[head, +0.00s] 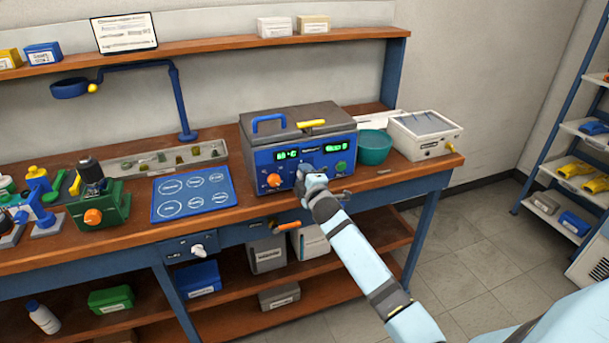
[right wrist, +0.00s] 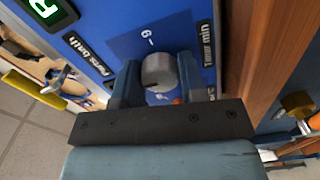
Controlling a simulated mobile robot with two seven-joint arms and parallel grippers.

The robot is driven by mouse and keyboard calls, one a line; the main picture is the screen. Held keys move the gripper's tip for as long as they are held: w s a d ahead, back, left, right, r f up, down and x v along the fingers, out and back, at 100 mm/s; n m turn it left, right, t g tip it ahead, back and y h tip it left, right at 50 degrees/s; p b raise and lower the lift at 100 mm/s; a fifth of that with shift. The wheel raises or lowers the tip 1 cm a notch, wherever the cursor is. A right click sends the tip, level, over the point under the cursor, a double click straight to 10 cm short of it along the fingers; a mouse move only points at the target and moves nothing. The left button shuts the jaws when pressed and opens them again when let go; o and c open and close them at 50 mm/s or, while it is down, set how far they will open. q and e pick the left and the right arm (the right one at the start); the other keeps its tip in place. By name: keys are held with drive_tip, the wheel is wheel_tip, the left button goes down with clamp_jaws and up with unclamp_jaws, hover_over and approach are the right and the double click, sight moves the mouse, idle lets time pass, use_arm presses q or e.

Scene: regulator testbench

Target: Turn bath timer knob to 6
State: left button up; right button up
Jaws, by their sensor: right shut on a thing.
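The blue-fronted bath unit (head: 262,158) with a grey lid stands on the bench in the head view. Its front has two green displays, an orange knob (head: 274,180) and a green knob (head: 341,167). My right gripper (head: 312,182) is at the middle of this front, hiding that part. In the right wrist view, my right gripper (right wrist: 157,80) is shut on a round grey timer knob (right wrist: 158,70), one finger on each side. A panel label reads "Timer min". A mark like a 6 or 9 shows beside the knob; its pointer setting cannot be read. My left gripper is not in view.
A teal bowl (head: 374,147) and a white box (head: 425,138) stand right of the unit. A blue mat (head: 193,193) with white circles and a green device (head: 98,207) lie to its left. The bench's front edge is close below the gripper.

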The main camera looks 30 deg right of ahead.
idle(0.5)
drive_tip(key=o, duration=0.9)
drive_tip(key=shift+s+a, duration=0.1)
drive_tip(key=shift+s, duration=0.2)
drive_tip(key=v, duration=1.3)
drive_tip(key=shift+s, duration=0.1)
